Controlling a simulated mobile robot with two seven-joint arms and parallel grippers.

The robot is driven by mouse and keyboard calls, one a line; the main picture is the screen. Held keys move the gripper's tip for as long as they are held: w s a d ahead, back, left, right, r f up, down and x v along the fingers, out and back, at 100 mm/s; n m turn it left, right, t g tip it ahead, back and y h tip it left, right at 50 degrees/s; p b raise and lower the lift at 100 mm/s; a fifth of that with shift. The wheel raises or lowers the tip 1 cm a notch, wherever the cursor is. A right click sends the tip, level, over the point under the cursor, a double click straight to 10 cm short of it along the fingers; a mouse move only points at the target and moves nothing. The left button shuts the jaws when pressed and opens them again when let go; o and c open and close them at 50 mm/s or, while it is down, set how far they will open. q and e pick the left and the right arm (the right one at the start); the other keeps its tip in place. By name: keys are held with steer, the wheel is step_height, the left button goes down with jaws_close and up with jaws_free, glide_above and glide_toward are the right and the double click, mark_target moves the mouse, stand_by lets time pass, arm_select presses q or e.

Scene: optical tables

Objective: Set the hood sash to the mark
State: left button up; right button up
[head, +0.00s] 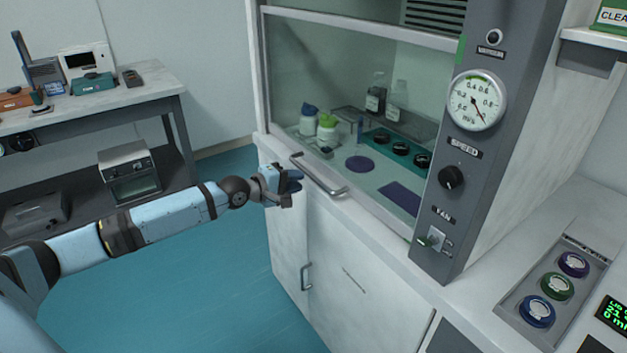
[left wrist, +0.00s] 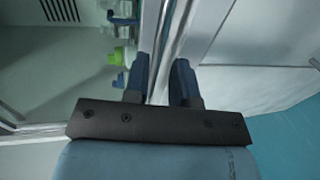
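The fume hood's glass sash (head: 330,75) is low, with its lower edge close to the worktop. Its grey bar handle (head: 318,177) runs along the front at the bottom. A green mark (head: 461,48) is on the right post, near the sash's upper rail. My left gripper (head: 291,182) is open just left of the handle. In the left wrist view, the fingers of my left gripper (left wrist: 160,82) stand apart, with a pale bar-like edge (left wrist: 178,40) running through the gap. I cannot tell whether either finger touches it. My right gripper is out of view.
The hood's control column (head: 465,150) carries a dial gauge (head: 476,101), a knob (head: 451,178) and a switch. Bottles (head: 327,130) stand behind the glass. A bench (head: 90,115) with instruments is at the left. Blue floor (head: 215,260) lies open below my arm.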

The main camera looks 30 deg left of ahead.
mark_target(314, 177)
arm_select(q)
steer(key=b+x, duration=0.1)
steer(key=x, duration=0.5)
steer(key=shift+w, duration=0.1)
jaws_close()
